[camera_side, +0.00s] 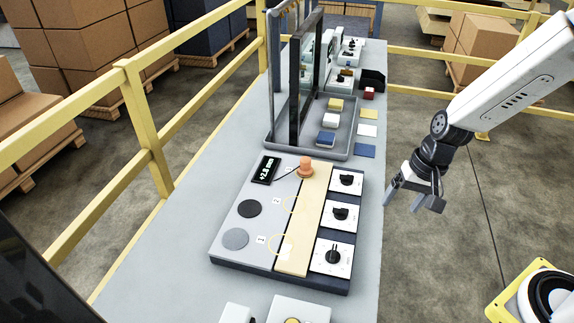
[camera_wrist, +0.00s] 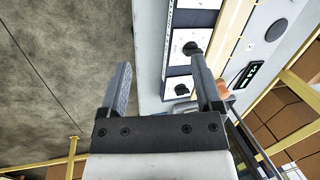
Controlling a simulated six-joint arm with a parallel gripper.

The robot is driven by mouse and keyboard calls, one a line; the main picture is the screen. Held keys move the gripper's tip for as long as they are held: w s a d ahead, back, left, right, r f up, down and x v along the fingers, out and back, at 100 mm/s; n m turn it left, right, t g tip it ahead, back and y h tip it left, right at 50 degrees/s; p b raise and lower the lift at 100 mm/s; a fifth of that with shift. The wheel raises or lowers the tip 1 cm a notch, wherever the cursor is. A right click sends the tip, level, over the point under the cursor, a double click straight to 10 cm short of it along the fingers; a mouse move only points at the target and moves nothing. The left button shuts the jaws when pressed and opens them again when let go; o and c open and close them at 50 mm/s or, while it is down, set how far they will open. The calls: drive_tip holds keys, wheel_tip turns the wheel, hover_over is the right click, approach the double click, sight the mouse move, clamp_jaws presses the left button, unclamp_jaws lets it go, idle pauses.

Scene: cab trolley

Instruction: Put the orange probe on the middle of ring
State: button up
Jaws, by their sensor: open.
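The orange probe (camera_side: 306,167) stands upright at the far end of the tan strip (camera_side: 306,215) on the grey panel box (camera_side: 228,235). A thin dark line runs from it toward the display. Two thin yellow ring outlines lie along the strip's left edge: the ring by label 2 (camera_side: 285,205) and the ring by label 1 (camera_side: 270,244). Both look empty. My gripper (camera_side: 408,200) is open and empty, right of the box and off the table's edge. In the wrist view, the probe (camera_wrist: 221,89) is partly hidden behind the right finger of my gripper (camera_wrist: 159,64).
Yellow railings (camera_side: 140,110) border the table.

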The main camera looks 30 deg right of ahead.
drive_tip(key=shift+s+d+r+n+t+h, duration=0.25)
drive_tip(key=shift+s+d+r+n+h, duration=0.25)
drive_tip(key=shift+n, duration=0.6)
drive_tip(key=shift+s+d+r+n+t+h, duration=0.2)
drive_tip(key=shift+s+d+r+n+h, duration=0.25)
drive_tip(key=shift+n, duration=0.65)
drive_tip(key=shift+s+d+r+n+t+h, duration=0.25)
drive_tip(key=shift+s+d+r+n+h, duration=0.25)
drive_tip(key=shift+n, duration=0.6)
